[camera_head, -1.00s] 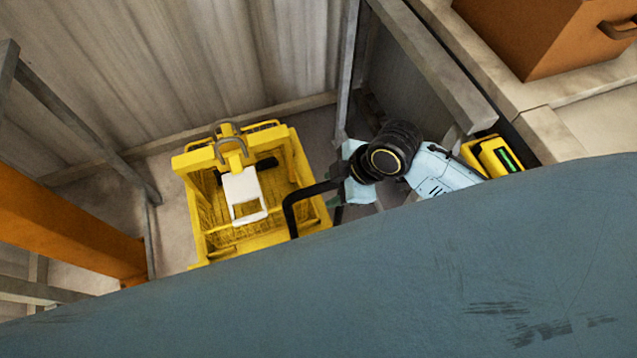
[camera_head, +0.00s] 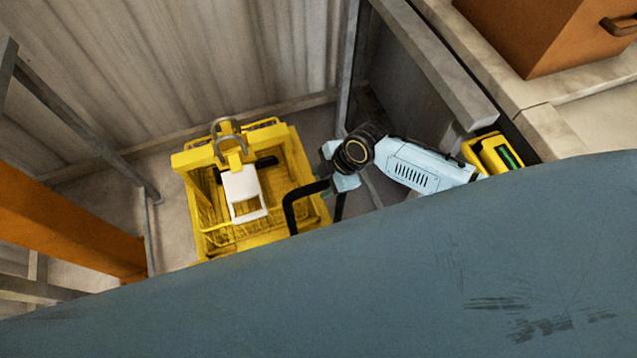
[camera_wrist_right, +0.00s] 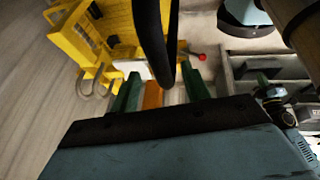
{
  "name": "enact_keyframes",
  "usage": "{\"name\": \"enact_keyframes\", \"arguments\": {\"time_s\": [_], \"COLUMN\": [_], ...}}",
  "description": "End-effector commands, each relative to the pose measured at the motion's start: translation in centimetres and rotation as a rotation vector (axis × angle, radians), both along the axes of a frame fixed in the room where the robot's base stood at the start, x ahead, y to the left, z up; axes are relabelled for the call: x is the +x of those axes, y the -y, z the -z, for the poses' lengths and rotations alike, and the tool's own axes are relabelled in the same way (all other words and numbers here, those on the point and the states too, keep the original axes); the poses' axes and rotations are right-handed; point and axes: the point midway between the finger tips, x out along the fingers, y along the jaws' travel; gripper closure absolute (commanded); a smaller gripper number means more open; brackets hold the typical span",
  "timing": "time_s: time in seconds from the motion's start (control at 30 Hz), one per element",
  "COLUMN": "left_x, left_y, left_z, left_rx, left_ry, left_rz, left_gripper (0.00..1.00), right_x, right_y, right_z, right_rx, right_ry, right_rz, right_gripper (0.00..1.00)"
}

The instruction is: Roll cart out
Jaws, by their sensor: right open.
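The yellow cart (camera_head: 205,215) stands on the floor against the corrugated wall, left of centre in the head view. A white part and a grey looped fitting show on it. Its black bar handle (camera_head: 291,208) rises at the cart's right side. My right gripper (camera_head: 327,182) is at the handle's right end. In the right wrist view its green fingers (camera_wrist_right: 160,88) are open, with the black bar (camera_wrist_right: 153,40) running between them in the picture; contact cannot be told. My left gripper is out of view.
A blue-grey surface (camera_head: 400,270) fills the near foreground. Grey metal posts (camera_head: 348,75) and a ledge with an orange box (camera_head: 535,40) stand at the right. An orange beam (camera_head: 75,225) is at the left. A yellow device (camera_head: 492,153) sits by the ledge.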

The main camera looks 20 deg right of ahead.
Motion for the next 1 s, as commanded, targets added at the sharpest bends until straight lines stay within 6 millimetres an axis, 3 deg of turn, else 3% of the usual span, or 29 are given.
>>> {"name": "enact_keyframes", "arguments": {"time_s": [0.23, 0.6, 1.0], "left_x": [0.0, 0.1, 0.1], "left_y": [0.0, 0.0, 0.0], "left_z": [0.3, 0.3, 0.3], "left_rx": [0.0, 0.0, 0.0], "left_ry": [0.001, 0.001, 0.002], "left_rz": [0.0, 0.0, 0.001], "left_gripper": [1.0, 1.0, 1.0], "right_x": [0.5, 0.5, 0.5], "right_y": [-1.0, -1.1, -1.1], "right_z": [2.2, 2.6, 2.5], "right_rx": [0.001, 0.0, 0.0], "right_ry": [0.0, 0.001, 0.001], "right_rz": [0.001, 0.0, 0.0], "right_gripper": [0.53, 0.53, 1.0]}}
